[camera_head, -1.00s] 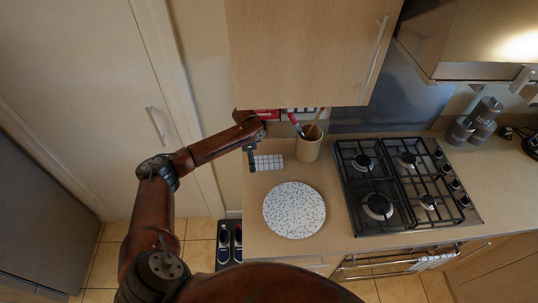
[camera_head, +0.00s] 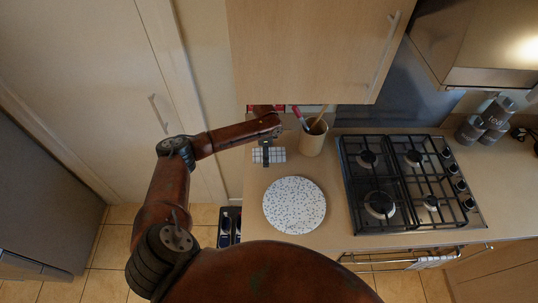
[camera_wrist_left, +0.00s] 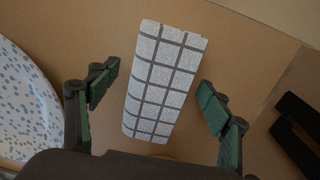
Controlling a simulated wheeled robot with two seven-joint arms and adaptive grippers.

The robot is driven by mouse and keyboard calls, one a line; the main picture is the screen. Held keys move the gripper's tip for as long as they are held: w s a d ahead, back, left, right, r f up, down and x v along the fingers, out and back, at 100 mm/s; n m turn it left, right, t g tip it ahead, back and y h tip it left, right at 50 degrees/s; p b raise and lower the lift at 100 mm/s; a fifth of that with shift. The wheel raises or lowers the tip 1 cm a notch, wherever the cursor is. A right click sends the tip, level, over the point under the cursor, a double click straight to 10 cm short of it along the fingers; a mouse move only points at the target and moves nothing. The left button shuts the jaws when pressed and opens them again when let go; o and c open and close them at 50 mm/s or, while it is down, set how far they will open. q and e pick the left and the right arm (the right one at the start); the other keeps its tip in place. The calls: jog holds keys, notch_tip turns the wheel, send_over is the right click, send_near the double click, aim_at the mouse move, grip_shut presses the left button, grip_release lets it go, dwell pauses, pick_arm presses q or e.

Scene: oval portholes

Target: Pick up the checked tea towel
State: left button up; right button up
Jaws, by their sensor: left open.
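The checked tea towel (camera_head: 276,155), white with dark grid lines, lies folded on the worktop left of the utensil pot. In the left wrist view the towel (camera_wrist_left: 163,82) lies between the two spread fingers, with a gap on each side. My left gripper (camera_head: 266,156) is over the towel in the head view and hides part of it. The same gripper (camera_wrist_left: 158,95) is open and empty in the wrist view, its green-padded fingers apart. My right gripper is not in view.
A speckled round board (camera_head: 294,205) lies in front of the towel. A utensil pot (camera_head: 312,138) stands just right of it. The gas hob (camera_head: 405,185) is further right. A wall cupboard (camera_head: 310,50) hangs above the worktop.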

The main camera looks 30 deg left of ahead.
pick_arm(q)
jog(key=shift+f, duration=0.1)
jog(key=shift+c, duration=0.9)
jog(key=c, duration=0.8)
jog(key=shift+c, duration=1.3)
jog(key=shift+r, duration=0.2)
notch_tip(320, 180, up, 9)
jog(key=shift+w+r+b, duration=0.1)
jog(key=shift+b, duration=0.35)
jog(key=shift+r, duration=0.25)
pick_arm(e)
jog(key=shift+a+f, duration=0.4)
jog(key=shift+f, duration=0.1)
